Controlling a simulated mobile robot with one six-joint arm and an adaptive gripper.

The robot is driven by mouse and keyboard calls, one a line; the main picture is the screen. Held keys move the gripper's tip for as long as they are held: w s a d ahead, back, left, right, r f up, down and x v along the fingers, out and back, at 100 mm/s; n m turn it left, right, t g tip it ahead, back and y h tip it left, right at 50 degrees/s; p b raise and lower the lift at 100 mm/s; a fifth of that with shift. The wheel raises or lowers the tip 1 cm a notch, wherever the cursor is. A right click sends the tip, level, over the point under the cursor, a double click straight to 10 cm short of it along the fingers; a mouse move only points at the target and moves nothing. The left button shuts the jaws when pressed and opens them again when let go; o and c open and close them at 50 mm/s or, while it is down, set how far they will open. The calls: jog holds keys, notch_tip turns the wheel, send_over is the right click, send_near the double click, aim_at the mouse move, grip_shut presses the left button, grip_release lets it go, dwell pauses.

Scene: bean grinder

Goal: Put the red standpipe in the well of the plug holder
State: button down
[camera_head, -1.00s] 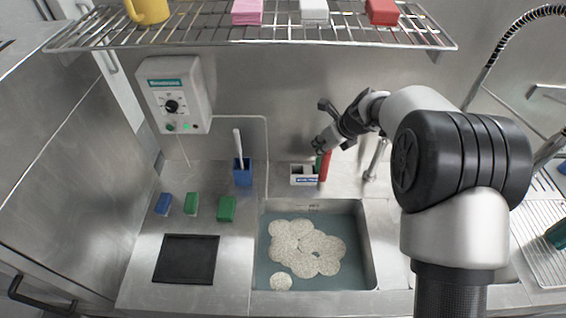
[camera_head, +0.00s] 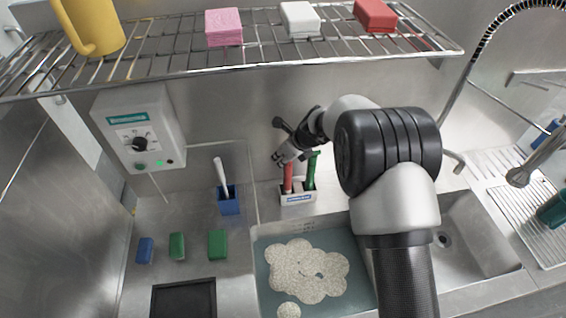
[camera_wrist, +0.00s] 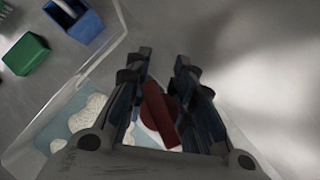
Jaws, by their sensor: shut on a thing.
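The red standpipe (camera_head: 288,178) is upright at the left part of the white plug holder (camera_head: 298,199), behind the sink basin. Its lower end meets the holder's top; I cannot tell how deep it sits in the well. A green standpipe (camera_head: 312,169) stands at the holder's right part, leaning slightly right. My gripper (camera_head: 283,160) is shut on the red standpipe near its top. In the wrist view, the red standpipe (camera_wrist: 160,115) lies between the fingers (camera_wrist: 162,85), and the holder cannot be made out.
A basin (camera_head: 258,285) with water and pale foam lies in front. A blue caddy (camera_head: 229,204) with a white-handled brush stands left of the holder, near green and blue blocks (camera_head: 217,245). A wire shelf (camera_head: 270,62) spans above. A faucet (camera_head: 453,158) stands right.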

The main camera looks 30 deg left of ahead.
jog(key=shift+f, duration=1)
jog(key=c, duration=1.4)
grip_release()
jog(key=shift+f, duration=0.1)
jog(key=shift+o, duration=0.2)
jog(key=p+v, duration=0.1)
jog(key=v, duration=1.1)
